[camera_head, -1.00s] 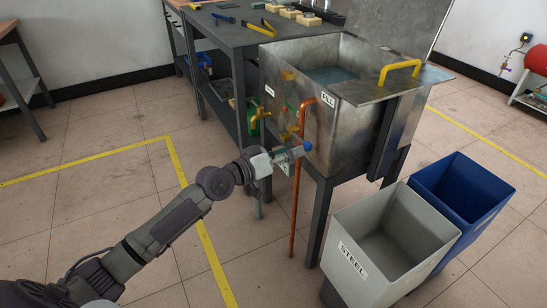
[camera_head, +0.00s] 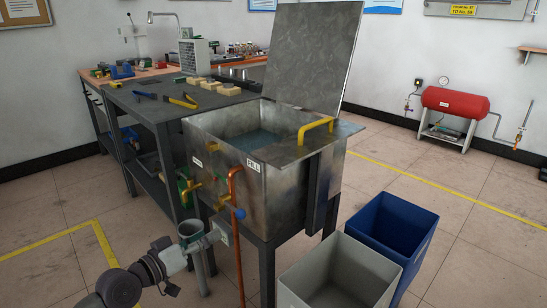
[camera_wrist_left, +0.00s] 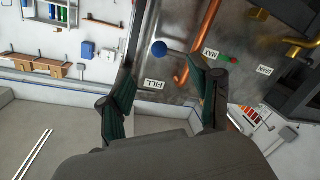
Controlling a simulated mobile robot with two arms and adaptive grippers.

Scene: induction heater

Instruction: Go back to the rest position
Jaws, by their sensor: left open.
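My left gripper (camera_head: 226,228) is low in front of the metal tank (camera_head: 290,187), near the blue knob (camera_head: 239,214) beside the copper pipe (camera_head: 234,185). In the left wrist view its two dark green fingers (camera_wrist_left: 166,92) are spread apart with nothing between them. There the blue knob (camera_wrist_left: 159,48) shows beyond the fingers, on a thin rod leading to the pipe (camera_wrist_left: 197,42). The knob and fingers look apart. My right gripper is not in view.
A grey bin (camera_head: 292,301) and a blue bin (camera_head: 417,225) stand on the floor right of the tank. A workbench (camera_head: 150,106) with tools adjoins the tank at the back left. A red cylinder (camera_head: 455,102) stands by the far wall. Floor at left is clear.

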